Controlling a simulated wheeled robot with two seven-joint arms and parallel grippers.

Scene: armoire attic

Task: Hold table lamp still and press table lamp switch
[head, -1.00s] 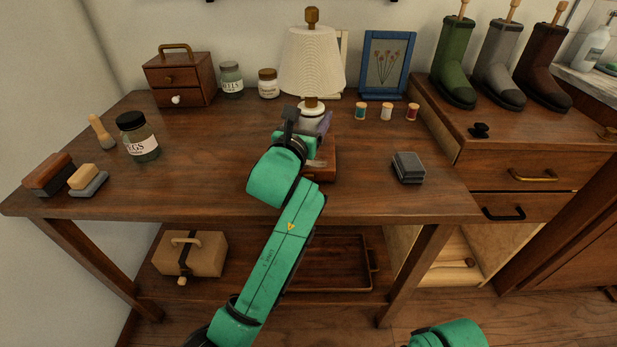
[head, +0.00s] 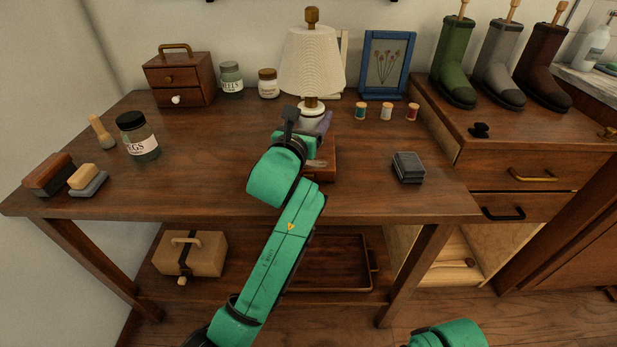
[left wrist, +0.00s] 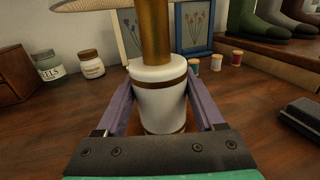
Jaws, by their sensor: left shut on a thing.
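The table lamp (head: 312,62) stands upright on the wooden table, with a cream shade, a pale body and a brown wooden base (head: 324,168). In the left wrist view its white body with brown bands (left wrist: 160,98) sits between the two purple fingers of my left gripper (left wrist: 160,112), which is shut on it. In the head view my left gripper (head: 318,124) is at the lamp body, below the shade, and my green wrist hides part of the lamp. I cannot make out the lamp switch. My right gripper is not in view; only a green piece of my right arm shows at the bottom edge.
Left on the table are a small drawer box (head: 180,82), jars (head: 138,138) and brushes (head: 48,174). Right are thread spools (head: 386,111), a dark block (head: 408,168) and a blue picture frame (head: 386,64). Boots (head: 500,62) stand on the cabinet. The front right tabletop is mostly clear.

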